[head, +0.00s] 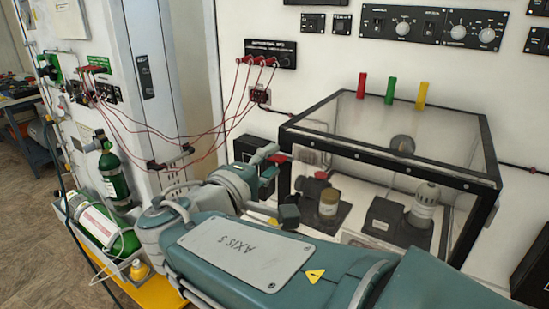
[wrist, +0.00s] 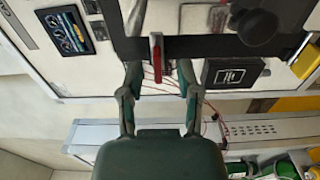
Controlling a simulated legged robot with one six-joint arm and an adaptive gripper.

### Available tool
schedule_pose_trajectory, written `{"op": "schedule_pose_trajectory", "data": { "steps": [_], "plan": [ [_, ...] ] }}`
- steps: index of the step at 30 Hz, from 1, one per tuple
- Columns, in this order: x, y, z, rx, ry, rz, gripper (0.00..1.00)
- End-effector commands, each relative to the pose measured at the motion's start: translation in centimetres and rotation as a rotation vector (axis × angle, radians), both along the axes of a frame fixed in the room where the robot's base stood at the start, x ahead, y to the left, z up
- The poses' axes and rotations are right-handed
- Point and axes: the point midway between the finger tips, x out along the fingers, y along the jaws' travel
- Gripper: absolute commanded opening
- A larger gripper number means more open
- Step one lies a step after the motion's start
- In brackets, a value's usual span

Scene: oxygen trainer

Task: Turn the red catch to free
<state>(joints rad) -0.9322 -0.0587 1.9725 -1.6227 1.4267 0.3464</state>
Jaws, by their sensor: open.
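The red catch (wrist: 156,55) shows in the wrist view as a short red bar, upright in the picture, across a dark frame bar. My gripper (wrist: 158,74) is open, with one finger on each side of the catch's lower end in that picture. I cannot tell whether either finger touches it. In the head view my gripper (head: 282,187) is at the left front of a clear case with a black frame (head: 400,162).
Inside the case stand dark fittings and a pale cylinder (head: 425,200). Red, green (head: 391,90) and yellow posts show at its top.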

Motion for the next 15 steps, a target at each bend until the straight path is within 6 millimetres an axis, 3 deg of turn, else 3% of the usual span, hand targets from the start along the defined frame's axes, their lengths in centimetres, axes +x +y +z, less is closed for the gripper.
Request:
{"op": "schedule_pose_trajectory", "data": {
  "steps": [11,15],
  "plan": [
    [0.83,-0.51,0.05,0.001,0.0,0.001,0.44],
    [0.8,-0.51,0.05,0.001,0.0,0.001,0.0]
  ]
}}
